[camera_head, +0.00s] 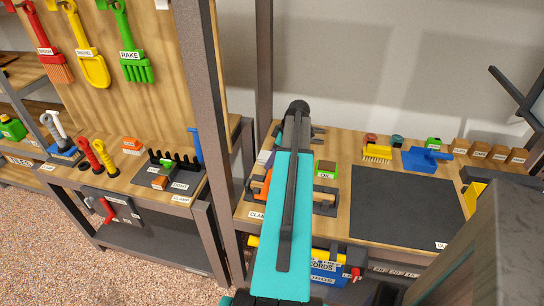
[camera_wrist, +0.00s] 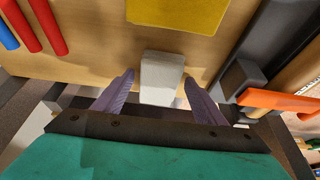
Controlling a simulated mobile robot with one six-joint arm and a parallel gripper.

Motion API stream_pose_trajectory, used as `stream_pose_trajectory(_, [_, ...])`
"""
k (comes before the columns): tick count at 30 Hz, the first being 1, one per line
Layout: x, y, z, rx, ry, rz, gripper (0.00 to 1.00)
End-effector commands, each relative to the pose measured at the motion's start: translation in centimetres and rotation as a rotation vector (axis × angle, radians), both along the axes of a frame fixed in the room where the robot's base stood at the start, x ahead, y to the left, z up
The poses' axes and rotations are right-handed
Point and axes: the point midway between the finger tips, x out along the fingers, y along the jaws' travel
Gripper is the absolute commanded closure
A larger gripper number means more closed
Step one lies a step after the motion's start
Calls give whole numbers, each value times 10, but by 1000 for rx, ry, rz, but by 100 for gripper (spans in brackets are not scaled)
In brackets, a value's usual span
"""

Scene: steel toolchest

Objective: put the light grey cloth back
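A light grey, block-like piece (camera_wrist: 161,78), which looks like the folded light grey cloth, lies on a wooden surface in the wrist view. My gripper (camera_wrist: 158,77) is open. Its two purple-grey fingers stand on either side of the piece, with a visible gap at the left and a smaller one at the right. I cannot tell how high the fingers are above the wood.
A yellow flat piece (camera_wrist: 178,12) lies just beyond the grey one. Red and blue handles (camera_wrist: 45,25) are at upper left, an orange clamp part (camera_wrist: 280,101) at right. The bench holds a dark mat (camera_head: 405,205), a blue dustpan (camera_head: 426,159) and a yellow brush (camera_head: 377,152).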

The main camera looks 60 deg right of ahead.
Motion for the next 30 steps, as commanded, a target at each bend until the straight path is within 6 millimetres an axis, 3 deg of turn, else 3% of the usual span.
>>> stream_pose_trajectory(14, [-3,-2,10,-3,-1,-1,35])
stream_pose_trajectory(30, [-26,-9,68,-2,-1,-2,35])
